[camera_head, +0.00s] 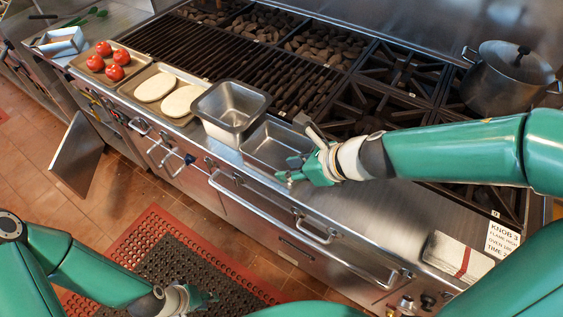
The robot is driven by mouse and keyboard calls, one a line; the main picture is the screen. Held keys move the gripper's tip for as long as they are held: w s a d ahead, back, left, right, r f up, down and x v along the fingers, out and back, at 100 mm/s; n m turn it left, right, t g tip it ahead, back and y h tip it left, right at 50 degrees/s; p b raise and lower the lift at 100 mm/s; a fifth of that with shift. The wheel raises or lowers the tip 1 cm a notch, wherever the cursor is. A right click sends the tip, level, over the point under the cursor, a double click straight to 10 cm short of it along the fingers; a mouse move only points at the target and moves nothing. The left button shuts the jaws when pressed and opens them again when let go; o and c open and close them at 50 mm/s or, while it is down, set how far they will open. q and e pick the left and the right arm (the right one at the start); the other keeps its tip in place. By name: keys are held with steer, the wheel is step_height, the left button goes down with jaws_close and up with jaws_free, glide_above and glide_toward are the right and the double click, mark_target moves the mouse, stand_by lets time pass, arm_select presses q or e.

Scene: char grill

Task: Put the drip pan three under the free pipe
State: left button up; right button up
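Two steel pans stand together on the front ledge of the grill: a deep pan (236,101) and, right of it, a shallower rectangular pan (262,143). No number is readable on either, so I cannot tell which is drip pan three. My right gripper (291,170) is at the right end of the shallower pan, its fingers close to the rim. I cannot tell whether they touch or grip it. My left gripper (208,298) is low at the bottom, over the floor mat, with nothing visible in it. I cannot make out a free pipe; metal pipe-like fittings (166,153) show on the front panel.
Trays of tomatoes (117,57) and flat dough (156,88) lie left of the pans. A lidded pot (508,80) stands on the burners at right. A folded towel (456,257) lies on the ledge. An open door (77,158) juts out at left. Floor is clear around the mat (164,226).

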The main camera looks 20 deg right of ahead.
mark_target(270, 170)
steer(key=b+x, duration=0.3)
steer(key=x, duration=0.5)
steer(key=shift+w+a+b, duration=0.2)
steer(key=shift+w+b, duration=0.1)
steer(key=shift+b, duration=0.1)
steer(key=shift+r, duration=0.1)
jaws_close()
